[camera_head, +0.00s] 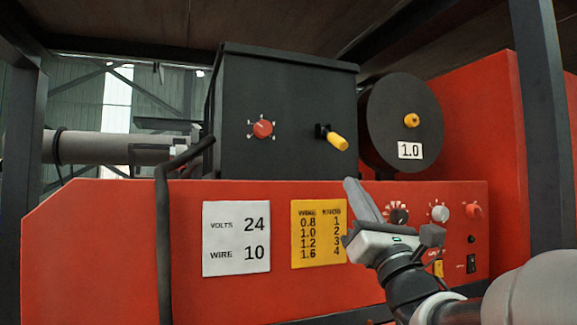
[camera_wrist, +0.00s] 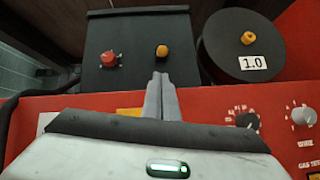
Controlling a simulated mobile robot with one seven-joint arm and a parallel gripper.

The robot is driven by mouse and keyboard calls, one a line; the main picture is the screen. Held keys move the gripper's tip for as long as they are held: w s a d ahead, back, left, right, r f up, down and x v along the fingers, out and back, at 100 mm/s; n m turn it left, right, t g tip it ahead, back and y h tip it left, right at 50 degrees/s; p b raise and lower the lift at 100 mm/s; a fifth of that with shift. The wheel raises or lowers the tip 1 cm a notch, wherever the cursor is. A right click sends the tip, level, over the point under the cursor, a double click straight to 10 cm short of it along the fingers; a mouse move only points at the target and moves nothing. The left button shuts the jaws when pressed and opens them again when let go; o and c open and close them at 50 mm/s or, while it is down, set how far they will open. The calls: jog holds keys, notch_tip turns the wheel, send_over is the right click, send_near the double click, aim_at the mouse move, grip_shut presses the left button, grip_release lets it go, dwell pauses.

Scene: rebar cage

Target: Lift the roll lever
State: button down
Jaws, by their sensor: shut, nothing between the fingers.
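The roll lever (camera_head: 337,141) is a short yellow handle on a black pivot, on the front of the black feeder box (camera_head: 285,105) in the head view. It points out and slightly down to the right. In the wrist view the lever (camera_wrist: 161,51) shows as a yellow end just beyond my fingertips. My gripper (camera_head: 350,184) is shut and empty, with its fingers pointing up, below and slightly right of the lever. In the wrist view my gripper (camera_wrist: 160,76) shows its two fingers together, apart from the lever as far as I can tell.
A red knob (camera_head: 263,129) sits left of the lever. A black spool (camera_head: 402,120) labelled 1.0 stands to the right. The red machine front (camera_head: 120,240) carries a white card (camera_head: 237,238), a yellow chart (camera_head: 319,232) and dials. A dark post (camera_head: 543,100) stands at right.

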aim_at(333, 138)
jog(key=p+x, duration=0.2)
jog(key=x, duration=0.8)
jog(key=shift+s, duration=0.1)
